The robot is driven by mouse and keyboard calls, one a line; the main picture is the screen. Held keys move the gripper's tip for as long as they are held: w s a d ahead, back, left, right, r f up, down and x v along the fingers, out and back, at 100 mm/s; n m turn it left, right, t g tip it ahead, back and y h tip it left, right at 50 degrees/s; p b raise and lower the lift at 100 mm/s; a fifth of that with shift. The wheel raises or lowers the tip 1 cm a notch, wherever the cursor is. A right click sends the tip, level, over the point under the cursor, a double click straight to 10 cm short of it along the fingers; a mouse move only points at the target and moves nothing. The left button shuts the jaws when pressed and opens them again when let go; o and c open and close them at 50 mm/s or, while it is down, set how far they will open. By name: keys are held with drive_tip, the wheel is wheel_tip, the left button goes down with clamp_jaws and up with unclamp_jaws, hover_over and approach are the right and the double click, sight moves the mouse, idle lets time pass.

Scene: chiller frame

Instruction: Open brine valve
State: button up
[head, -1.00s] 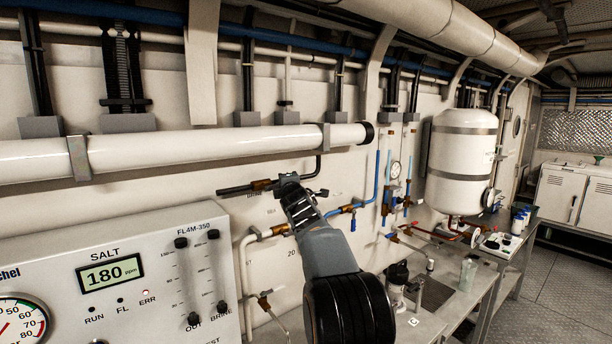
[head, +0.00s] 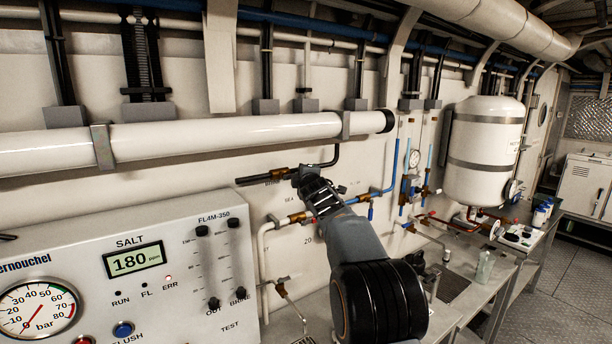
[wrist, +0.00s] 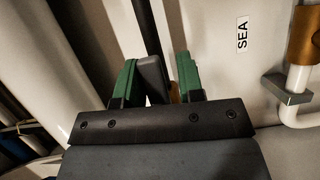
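The brine valve (head: 282,174) is a brass fitting on a black pipe along the wall, below the large white cylinder. My gripper (head: 303,176) is up at this pipe, just right of the brass, and covers part of the valve. In the wrist view, my gripper (wrist: 158,78) has two green-padded fingers set apart. A dark grey piece (wrist: 152,78), seemingly the valve handle, stands between them, close to the left finger. A gap shows between it and the right finger. Most of the handle is hidden in the head view.
A white SALT panel (head: 130,285) with a gauge stands at the lower left. A SEA label (wrist: 242,35) and a white pipe with a brass fitting (wrist: 303,35) lie to the right. A blue-handled valve (head: 370,213) is lower right of my gripper. A bench with bottles is farther right.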

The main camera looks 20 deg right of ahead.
drive_tip(key=shift+o, duration=1.4)
drive_tip(key=shift+f, duration=0.25)
drive_tip(key=shift+w+r, duration=0.1)
drive_tip(key=b+v, duration=0.3)
drive_tip(key=v, duration=1)
drive_tip(key=shift+s, duration=0.4)
